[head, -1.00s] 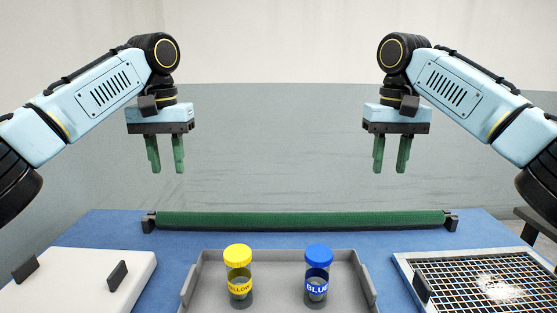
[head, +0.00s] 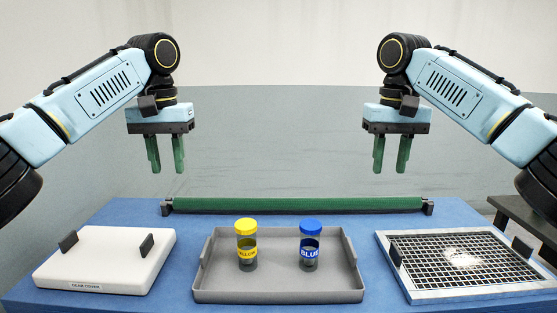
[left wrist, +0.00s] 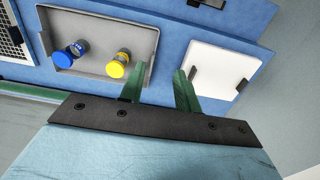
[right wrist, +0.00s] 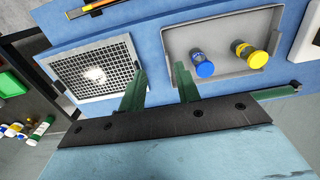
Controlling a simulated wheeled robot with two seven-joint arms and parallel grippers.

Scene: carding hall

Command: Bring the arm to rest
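My left gripper (head: 166,168) hangs with its green fingers apart and empty, above and behind the table's left side. My right gripper (head: 391,168) hangs the same way on the right, also empty. Both point down, well clear of everything on the table. In the left wrist view the left gripper (left wrist: 163,70) has nothing between its fingers. In the right wrist view the right gripper (right wrist: 159,66) also has nothing between its fingers.
A grey tray (head: 280,296) holds an upright yellow-capped jar (head: 246,246) and a blue-capped jar (head: 310,246). A white block (head: 100,262) with black tabs is at left. A framed mesh (head: 420,275) with a whitish patch is at right. A green roller (head: 297,204) lies behind on the blue table (head: 185,235).

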